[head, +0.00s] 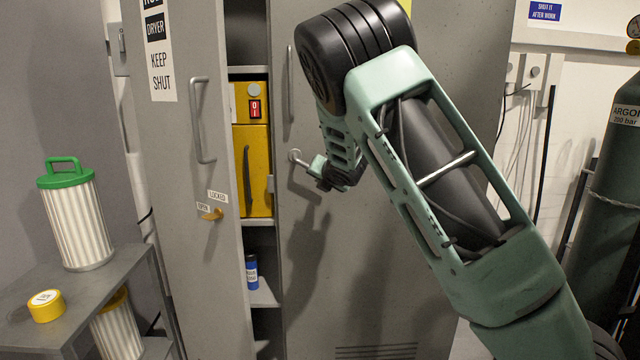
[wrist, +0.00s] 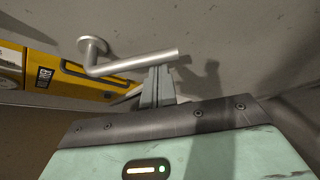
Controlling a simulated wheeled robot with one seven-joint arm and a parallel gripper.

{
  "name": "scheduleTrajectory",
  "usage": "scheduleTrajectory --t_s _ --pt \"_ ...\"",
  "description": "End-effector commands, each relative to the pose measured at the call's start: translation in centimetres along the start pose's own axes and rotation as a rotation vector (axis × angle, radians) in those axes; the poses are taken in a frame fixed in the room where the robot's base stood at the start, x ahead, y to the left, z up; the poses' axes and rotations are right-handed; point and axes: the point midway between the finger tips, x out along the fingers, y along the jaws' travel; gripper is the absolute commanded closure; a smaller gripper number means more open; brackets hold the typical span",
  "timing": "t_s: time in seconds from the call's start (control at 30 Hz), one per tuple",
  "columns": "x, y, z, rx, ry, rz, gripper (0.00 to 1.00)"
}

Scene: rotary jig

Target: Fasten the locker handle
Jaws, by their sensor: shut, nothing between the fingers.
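A silver lever handle (head: 295,155) is on the grey locker's right-hand door (head: 400,230). In the wrist view the lever (wrist: 130,62) runs from a round rose to the right. My gripper (head: 308,164) is at this lever; in the wrist view its fingers (wrist: 157,82) are shut and empty, close beside the lever's free end. I cannot tell if they touch it. The left-hand door (head: 190,130) stands ajar. It carries a small orange turn handle (head: 212,215) beside labels reading "OPEN" and "LOCKED", and a fixed grey pull bar (head: 202,120). My gripper is away from the orange handle.
A yellow unit (head: 257,150) and a blue can (head: 252,271) are inside the locker. A grey shelf (head: 85,295) at left holds a green-capped filter (head: 75,215) and a yellow roll (head: 46,306). An argon cylinder (head: 605,200) stands at right. My arm crosses before the right-hand door.

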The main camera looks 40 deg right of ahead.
Motion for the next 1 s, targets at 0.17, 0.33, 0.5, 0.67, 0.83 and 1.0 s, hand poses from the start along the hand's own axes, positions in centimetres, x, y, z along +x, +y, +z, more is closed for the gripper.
scheduleTrajectory --t_s 0.17,0.33,0.5,0.67,0.83,1.0 --pt "-0.7 0.2 1.2 -0.144 -0.001 -0.081 1.00" --pt "-1.3 0.4 2.1 -0.268 -0.001 -0.153 1.00" --pt "-1.7 0.5 2.9 -0.370 0.000 -0.215 1.00" --pt "-2.0 0.6 3.4 -0.385 0.000 -0.225 1.00" --pt "-2.2 0.8 3.7 -0.385 0.000 -0.224 1.00" --pt "-2.2 0.8 3.8 -0.384 0.000 -0.224 1.00"
